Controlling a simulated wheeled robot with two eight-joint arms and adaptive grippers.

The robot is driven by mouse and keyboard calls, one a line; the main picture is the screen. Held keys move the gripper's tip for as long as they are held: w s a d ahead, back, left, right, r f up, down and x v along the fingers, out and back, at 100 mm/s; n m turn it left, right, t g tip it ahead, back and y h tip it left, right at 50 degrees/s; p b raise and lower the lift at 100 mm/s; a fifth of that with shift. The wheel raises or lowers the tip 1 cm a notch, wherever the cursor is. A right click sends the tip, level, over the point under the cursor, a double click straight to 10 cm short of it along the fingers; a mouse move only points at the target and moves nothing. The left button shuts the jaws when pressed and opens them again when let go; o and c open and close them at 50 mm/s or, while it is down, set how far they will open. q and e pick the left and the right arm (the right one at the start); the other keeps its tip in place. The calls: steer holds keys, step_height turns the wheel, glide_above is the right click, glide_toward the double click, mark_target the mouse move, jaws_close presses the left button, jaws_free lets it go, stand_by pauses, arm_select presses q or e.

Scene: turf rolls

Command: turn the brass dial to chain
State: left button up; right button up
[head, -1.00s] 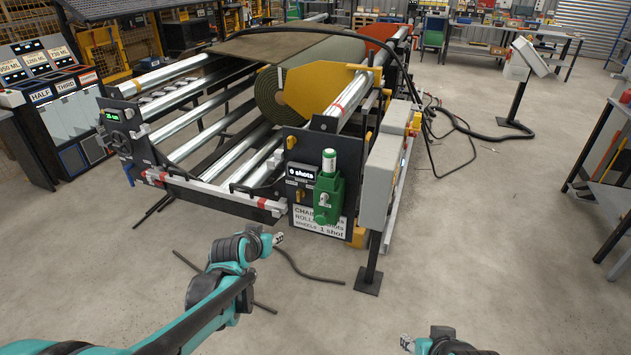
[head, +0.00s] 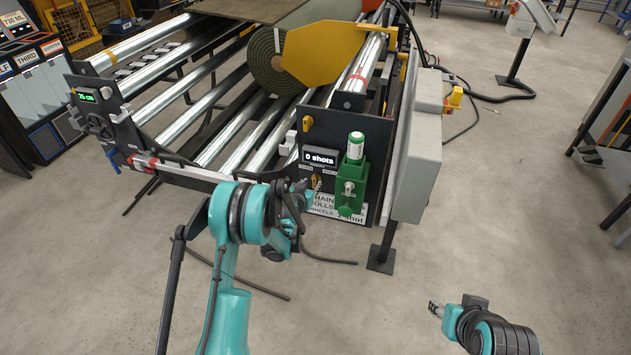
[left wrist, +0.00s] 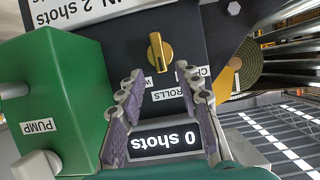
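The brass dial (left wrist: 158,52) shows on a dark panel in the left wrist view, which is upside down; its grip lies nearly upright in that picture. A "ROLLS" label and a partly hidden "CH" label sit by it. In the head view the dial (head: 316,181) is below the "0 shots" display (head: 320,157). My left gripper (left wrist: 160,75) is open and empty, its fingertips just short of the dial, on either side of its line. In the head view the left gripper (head: 308,193) is beside the panel. My right gripper (head: 437,308) is low at right, too small to read.
A green pump (head: 352,185) with a white-labelled bottle stands right beside the dial; it fills the left of the wrist view. A grey box (head: 415,165) is further right. The turf roll (head: 266,62) and rollers lie behind. The floor in front is open.

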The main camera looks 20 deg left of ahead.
mark_target(314, 180)
arm_select(q)
steer(key=shift+b+x, duration=0.6)
steer(key=shift+x, duration=1.75)
jaws_close()
steer(key=shift+a, duration=0.1)
steer(key=shift+a+f+n+h, duration=0.1)
steer(key=shift+a+n+h, duration=0.1)
steer(key=shift+n+h, duration=0.7)
steer(key=shift+a+f+n+h, duration=0.1)
steer(key=shift+a+n+h, duration=0.3)
steer(key=shift+n, duration=0.75)
steer(key=shift+a+f+n+h, duration=0.1)
steer(key=shift+n+h, duration=0.7)
steer(key=shift+n, duration=0.25)
steer(key=shift+t, duration=0.3)
